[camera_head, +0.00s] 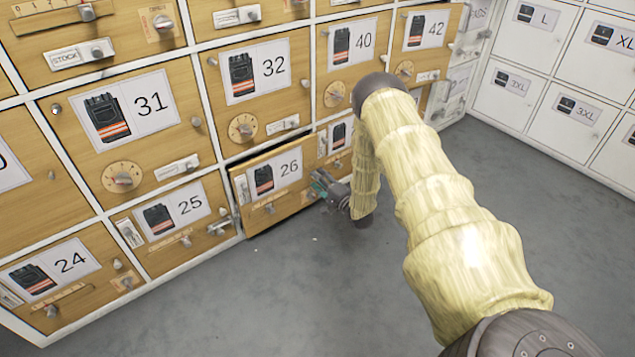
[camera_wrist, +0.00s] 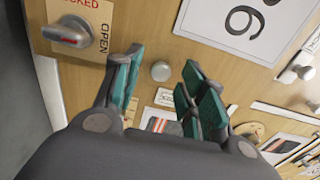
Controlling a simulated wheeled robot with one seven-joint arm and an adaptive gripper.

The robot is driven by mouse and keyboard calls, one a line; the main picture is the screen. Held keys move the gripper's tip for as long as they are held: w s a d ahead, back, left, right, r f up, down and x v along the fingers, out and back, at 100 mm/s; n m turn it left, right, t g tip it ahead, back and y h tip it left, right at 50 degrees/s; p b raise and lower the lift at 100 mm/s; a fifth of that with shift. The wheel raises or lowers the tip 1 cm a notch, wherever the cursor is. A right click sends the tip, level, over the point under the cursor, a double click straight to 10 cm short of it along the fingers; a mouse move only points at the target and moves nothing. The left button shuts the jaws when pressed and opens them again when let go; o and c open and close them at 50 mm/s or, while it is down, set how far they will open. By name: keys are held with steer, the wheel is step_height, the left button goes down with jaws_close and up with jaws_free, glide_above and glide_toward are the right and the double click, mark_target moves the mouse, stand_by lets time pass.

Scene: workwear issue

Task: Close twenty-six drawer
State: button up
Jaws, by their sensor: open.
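The twenty-six drawer (camera_head: 283,200) is in the bottom row of the wooden cabinet in the head view. It has a wooden front with a white "26" label (camera_head: 275,173). My gripper (camera_head: 322,186) is at the right side of this front, low above the floor. In the wrist view, its teal fingers (camera_wrist: 163,84) are apart, with a round metal knob (camera_wrist: 160,71) showing between and beyond the tips. I cannot tell whether they touch the front.
Drawer 25 (camera_head: 203,226) is to the left, its small handle close to the twenty-six drawer's edge. Drawer 32 (camera_head: 285,98) is above. A red-marked turn latch (camera_wrist: 72,35) with an "OPEN" mark shows in the wrist view. The grey floor (camera_head: 290,300) in front is clear.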

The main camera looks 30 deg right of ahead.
steer(key=shift+w, duration=0.75)
jaws_close()
